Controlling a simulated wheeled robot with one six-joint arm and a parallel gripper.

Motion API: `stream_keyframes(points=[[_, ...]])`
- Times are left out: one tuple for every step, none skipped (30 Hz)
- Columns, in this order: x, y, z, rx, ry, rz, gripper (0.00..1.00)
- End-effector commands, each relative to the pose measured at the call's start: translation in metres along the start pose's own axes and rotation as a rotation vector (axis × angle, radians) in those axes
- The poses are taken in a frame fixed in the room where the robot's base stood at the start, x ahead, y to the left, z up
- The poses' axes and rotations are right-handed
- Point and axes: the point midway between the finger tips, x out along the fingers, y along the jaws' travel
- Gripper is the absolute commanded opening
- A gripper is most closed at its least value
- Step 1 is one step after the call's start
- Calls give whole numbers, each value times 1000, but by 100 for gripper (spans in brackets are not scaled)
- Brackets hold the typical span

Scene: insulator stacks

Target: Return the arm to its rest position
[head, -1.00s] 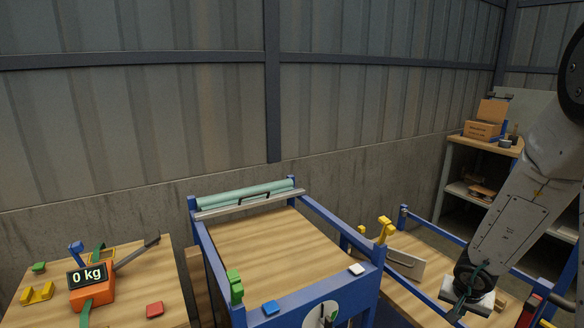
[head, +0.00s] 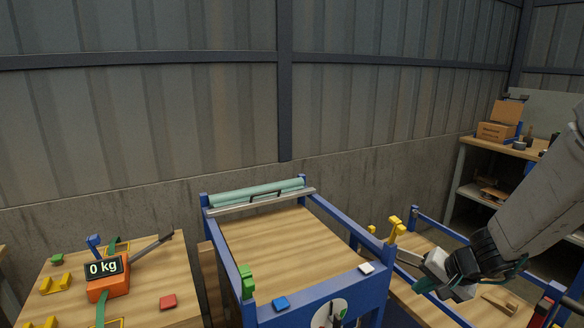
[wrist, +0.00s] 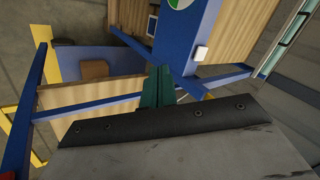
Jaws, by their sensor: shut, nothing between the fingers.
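My arm comes in from the right edge of the head view and slants down to the left. My gripper (head: 427,286) is at its end, above the right-hand wooden table (head: 405,295). The gripper is small and partly hidden by the wrist there. In the wrist view its green fingers (wrist: 157,88) are together, with nothing seen between them. Beyond them lie a blue frame and wooden tops.
A middle wooden table (head: 280,245) has blue rails and a green roll (head: 257,191) at its back. An orange scale (head: 108,285) reading 0 kg stands on the left table. A shelf with a cardboard box (head: 497,132) is at the back right. Yellow clips (head: 395,228) stand by the rail.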

Motion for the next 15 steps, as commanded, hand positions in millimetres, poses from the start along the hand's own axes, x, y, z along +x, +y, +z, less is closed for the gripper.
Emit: stream_keyframes(points=[[-18,-20,19,-44,-57,-33,0],[-28,-30,33,-66,-103,-44,0],[-43,-39,52,-98,-163,-46,0],[-54,-44,66,-122,-205,-39,0],[-66,-47,80,-146,-246,-27,0],[-80,-48,97,-176,-296,-1,0],[-92,-48,109,-199,-329,24,0],[-103,-46,120,-221,-357,53,0],[-119,-43,134,-250,-390,96,0],[-130,-39,143,-272,-410,132,0],[-141,-35,152,-294,-425,170,0],[-156,-28,161,-322,-436,223,0],[-167,-24,167,-344,-441,262,0],[-178,-19,172,-365,-441,301,0],[-192,-12,178,-395,-436,351,0]])
